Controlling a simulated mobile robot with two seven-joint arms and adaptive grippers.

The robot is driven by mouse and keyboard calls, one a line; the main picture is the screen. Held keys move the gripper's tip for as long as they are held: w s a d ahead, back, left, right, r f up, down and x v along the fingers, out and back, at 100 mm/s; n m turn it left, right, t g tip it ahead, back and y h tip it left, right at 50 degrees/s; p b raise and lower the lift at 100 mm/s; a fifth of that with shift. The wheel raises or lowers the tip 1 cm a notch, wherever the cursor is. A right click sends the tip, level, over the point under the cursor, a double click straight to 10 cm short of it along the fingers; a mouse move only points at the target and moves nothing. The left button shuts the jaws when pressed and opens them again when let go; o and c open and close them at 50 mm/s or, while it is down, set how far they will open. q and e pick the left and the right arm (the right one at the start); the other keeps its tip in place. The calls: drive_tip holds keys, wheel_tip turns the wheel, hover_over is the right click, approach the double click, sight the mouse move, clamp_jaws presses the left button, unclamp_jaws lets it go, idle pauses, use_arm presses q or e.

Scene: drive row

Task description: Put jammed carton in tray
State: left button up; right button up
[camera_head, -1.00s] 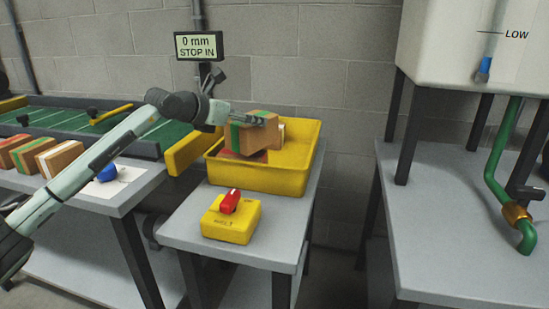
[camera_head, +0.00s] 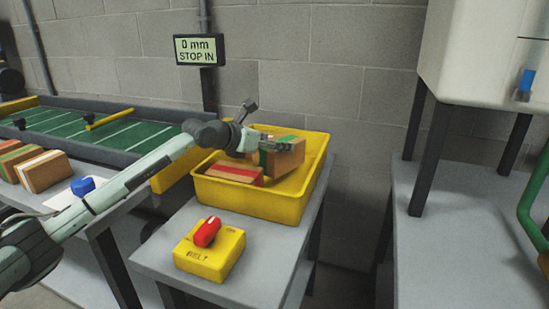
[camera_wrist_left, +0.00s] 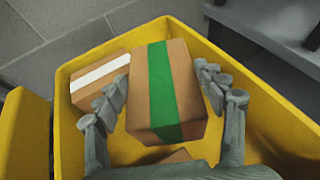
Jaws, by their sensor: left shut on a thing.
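A brown carton with a green stripe (camera_head: 287,159) is held over the yellow tray (camera_head: 250,204), toward its right back part. My left gripper (camera_head: 279,146) is shut on this carton. In the left wrist view the carton (camera_wrist_left: 165,95) sits between the two fingers, with the tray wall (camera_wrist_left: 65,130) around and below. Whether its underside touches anything is hidden. A red-striped carton (camera_head: 235,173) lies in the tray's left part, and a white-striped carton (camera_wrist_left: 98,78) lies in the tray in the left wrist view. My right gripper is not in view.
A yellow box with a red knob (camera_head: 207,233) stands in front of the tray. Left are striped cartons (camera_head: 43,170), a blue object (camera_head: 83,186) and a green conveyor (camera_head: 60,121). A sign (camera_head: 199,49) reads "0 mm STOP IN". A white tank (camera_head: 480,45) stands right.

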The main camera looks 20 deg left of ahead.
use_arm(q)
drive_tip(key=shift+f, duration=0.55)
wheel_tip(320, 180, down, 2)
drive_tip(key=shift+f, duration=0.45)
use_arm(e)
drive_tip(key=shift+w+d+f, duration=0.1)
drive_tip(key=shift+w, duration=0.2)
use_arm(q)
drive_tip(key=shift+f, duration=0.1)
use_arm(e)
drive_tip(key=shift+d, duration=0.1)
use_arm(q)
drive_tip(key=o, duration=1.5)
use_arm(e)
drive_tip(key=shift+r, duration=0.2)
use_arm(q)
drive_tip(key=shift+o, duration=0.2)
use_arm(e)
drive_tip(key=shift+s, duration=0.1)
